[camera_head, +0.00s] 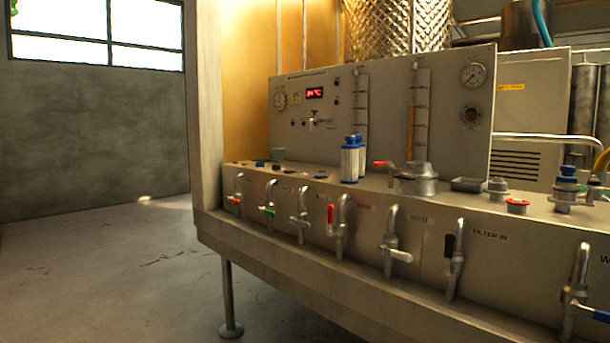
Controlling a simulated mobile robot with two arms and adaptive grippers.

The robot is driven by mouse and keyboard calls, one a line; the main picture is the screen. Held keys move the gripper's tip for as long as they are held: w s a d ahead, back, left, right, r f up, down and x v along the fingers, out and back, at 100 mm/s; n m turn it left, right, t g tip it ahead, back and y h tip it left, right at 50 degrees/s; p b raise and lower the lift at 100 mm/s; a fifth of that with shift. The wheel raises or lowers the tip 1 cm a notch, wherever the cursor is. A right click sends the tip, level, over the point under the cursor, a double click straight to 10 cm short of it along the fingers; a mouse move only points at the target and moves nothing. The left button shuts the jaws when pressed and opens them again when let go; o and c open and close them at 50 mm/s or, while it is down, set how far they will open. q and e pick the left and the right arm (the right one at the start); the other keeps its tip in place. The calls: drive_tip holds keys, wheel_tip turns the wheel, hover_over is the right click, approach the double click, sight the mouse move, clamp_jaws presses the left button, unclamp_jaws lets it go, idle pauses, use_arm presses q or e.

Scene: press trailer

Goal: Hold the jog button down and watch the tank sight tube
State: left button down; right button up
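The upright control panel (330,140) stands at the back of the press trailer. Two vertical sight tubes are mounted on it: a left tube (361,100) and a right tube (420,110) with an amber column in its lower part. I cannot read which one is the tank's. Small knobs or buttons (304,123) sit on the panel below a red lit display (315,93). More small dark and coloured pieces (292,170) lie along the deck's left part. I cannot tell which is the jog button. Neither of my grippers is in view.
A row of valves with coloured handles (341,215) lines the trailer's front face. Blue-capped cylinders (350,160) and a metal fitting (418,180) stand on the deck. A support leg (228,295) reaches the floor. Open floor (100,260) lies at left.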

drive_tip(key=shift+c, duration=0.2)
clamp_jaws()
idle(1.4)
